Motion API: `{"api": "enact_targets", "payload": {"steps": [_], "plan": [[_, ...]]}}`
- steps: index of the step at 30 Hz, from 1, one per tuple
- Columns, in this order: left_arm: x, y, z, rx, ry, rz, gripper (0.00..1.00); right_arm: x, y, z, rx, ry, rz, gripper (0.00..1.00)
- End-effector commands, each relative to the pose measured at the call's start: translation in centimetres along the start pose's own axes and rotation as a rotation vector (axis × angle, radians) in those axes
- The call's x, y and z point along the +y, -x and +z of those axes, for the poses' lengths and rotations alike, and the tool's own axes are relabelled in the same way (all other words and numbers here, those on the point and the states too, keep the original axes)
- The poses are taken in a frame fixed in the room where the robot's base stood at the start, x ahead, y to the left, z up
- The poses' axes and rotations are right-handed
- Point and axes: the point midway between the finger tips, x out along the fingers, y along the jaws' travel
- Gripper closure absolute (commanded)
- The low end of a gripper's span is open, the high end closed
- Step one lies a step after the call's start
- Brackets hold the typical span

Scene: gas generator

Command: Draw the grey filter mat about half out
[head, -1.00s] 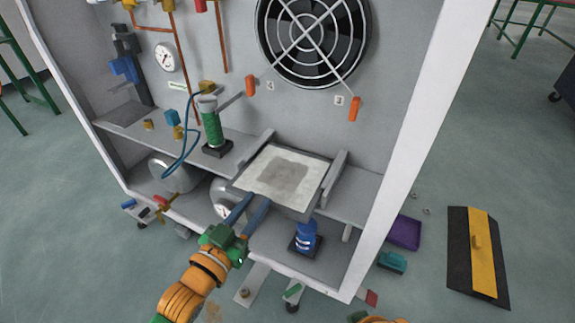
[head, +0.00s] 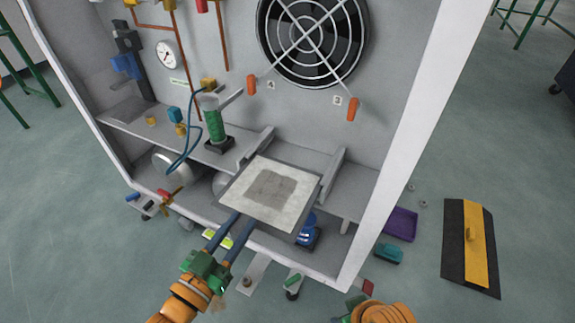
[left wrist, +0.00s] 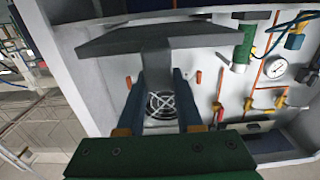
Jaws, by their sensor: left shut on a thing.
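The grey filter mat (head: 271,188) lies in a flat square frame (head: 309,205), pale at the edges with a darker grey patch in the middle. The frame juts out from the shelf between two upright rails (head: 331,172). My left gripper (head: 233,222) has its blue fingers at the frame's front edge. In the left wrist view the fingers (left wrist: 160,98) are shut on a grey tab (left wrist: 158,62) joined to the plate (left wrist: 160,35). My right arm (head: 382,312) shows only in part at the bottom edge; its fingertips are out of view.
A green cylinder (head: 215,122) with a blue hose stands on the shelf left of the frame. A fan (head: 313,32) is above. A yellow-black board (head: 470,248) lies on the floor at right.

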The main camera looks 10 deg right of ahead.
Motion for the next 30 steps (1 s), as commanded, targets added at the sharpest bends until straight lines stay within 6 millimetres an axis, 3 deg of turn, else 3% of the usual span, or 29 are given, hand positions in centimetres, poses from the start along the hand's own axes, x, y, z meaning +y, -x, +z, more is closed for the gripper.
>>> {"api": "enact_targets", "payload": {"steps": [4,5,9,18,30], "plan": [[0.0,0.0,0.0,-0.002,0.0,0.0,1.0,0.0,0.2,-0.1,0.0,0.0,0.0,0.5],[0.0,0.0,0.0,-0.002,0.0,0.0,0.63,0.0,0.2,-0.1,0.0,0.0,0.0,0.5],[0.0,0.0,0.0,-0.002,0.0,0.0,0.3,0.0,0.2,-0.1,0.0,0.0,0.0,0.5],[0.0,0.3,0.0,-0.005,0.0,-0.001,0.3,0.0,0.3,-0.1,0.0,0.0,0.0,0.5],[-0.1,6.8,0.1,-0.009,0.001,-0.003,0.3,0.0,1.6,-0.5,-0.001,0.0,0.0,0.5]]}}
